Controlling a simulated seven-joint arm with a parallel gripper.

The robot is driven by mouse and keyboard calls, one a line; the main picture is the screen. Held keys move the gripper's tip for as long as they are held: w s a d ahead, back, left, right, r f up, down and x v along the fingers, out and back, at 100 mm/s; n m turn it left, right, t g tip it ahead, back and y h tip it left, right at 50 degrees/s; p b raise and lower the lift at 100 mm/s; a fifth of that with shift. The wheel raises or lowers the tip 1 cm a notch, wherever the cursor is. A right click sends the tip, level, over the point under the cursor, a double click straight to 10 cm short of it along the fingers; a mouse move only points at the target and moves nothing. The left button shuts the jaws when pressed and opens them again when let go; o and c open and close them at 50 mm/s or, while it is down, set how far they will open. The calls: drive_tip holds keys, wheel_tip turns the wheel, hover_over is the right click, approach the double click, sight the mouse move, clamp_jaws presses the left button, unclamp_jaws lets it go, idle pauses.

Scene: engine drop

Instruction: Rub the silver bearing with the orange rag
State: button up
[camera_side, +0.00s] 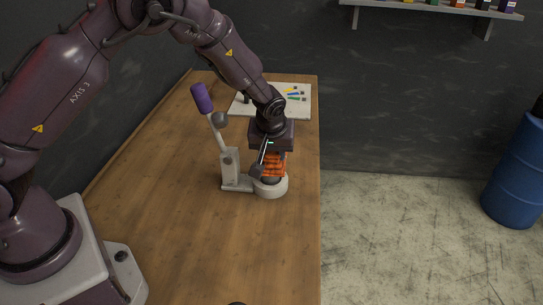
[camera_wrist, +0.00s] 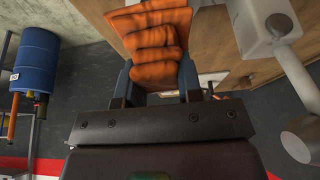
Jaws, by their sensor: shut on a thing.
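My gripper (camera_side: 272,156) is shut on the orange rag (camera_side: 274,166), and the bunched, folded rag fills the space between the fingers in the wrist view (camera_wrist: 155,45). The gripper points down over a pale round holder (camera_side: 272,190) on the wooden table. The rag's lower end is at or just above a grey part in the top of this holder, likely the silver bearing (camera_side: 271,180). The rag and gripper hide most of that part. I cannot tell whether the rag touches it. In the wrist view the rag hides what lies beneath.
A lever with a purple handle (camera_side: 202,98) rises from a pale bracket (camera_side: 230,166), close left of my gripper. A white board (camera_side: 240,106) with small coloured items lies behind. The table's front is mostly clear. A blue barrel (camera_side: 517,178) stands on the floor at right.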

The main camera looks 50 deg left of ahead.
drive_tip(key=shift+r, duration=2.8)
